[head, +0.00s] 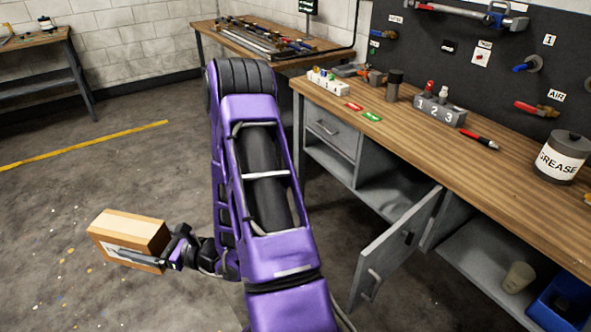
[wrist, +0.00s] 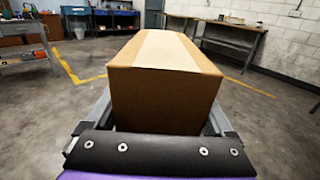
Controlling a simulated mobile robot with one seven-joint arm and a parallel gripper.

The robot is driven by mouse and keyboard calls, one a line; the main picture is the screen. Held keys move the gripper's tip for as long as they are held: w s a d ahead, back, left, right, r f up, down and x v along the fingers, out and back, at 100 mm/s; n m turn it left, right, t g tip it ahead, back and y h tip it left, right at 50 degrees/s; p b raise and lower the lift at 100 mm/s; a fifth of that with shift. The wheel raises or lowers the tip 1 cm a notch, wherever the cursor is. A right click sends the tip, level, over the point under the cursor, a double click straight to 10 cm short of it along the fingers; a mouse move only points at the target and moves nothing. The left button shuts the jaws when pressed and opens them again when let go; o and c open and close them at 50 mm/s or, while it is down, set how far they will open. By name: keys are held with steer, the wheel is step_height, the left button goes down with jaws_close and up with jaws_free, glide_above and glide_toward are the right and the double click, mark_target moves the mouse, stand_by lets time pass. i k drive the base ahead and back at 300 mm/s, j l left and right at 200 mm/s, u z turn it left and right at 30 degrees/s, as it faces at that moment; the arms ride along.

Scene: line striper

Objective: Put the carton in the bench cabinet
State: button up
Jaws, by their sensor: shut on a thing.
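The carton (head: 131,232) is a brown cardboard box with a pale tape strip, held in the air at the left of the head view. My gripper (head: 150,256) is shut on it from its right end. In the wrist view the carton (wrist: 165,88) fills the middle, between the two fingers. The bench cabinet (head: 385,190) is under the wooden bench at the right of the head view. Its grey door (head: 395,250) stands open, swung out toward the room. Part of a shelf shows inside; my arm hides some of the cabinet's left side.
The bench top (head: 440,140) carries a numbered block, a red pen and a grease tin (head: 562,157). A drawer (head: 331,130) above the cabinet's left part is shut. A blue bin (head: 562,303) sits on the lower shelf at right. Open floor (head: 60,200) lies around the carton.

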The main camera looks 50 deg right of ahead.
mark_target(412, 201)
steer(key=i+j+z, duration=0.1)
steer(key=i+z, duration=0.25)
steer(key=i, duration=0.6)
steer(key=i+z, duration=0.15)
steer(key=i, duration=0.8)
steer(key=i+z, duration=0.15)
steer(key=z, duration=2.95)
steer(key=i, duration=0.95)
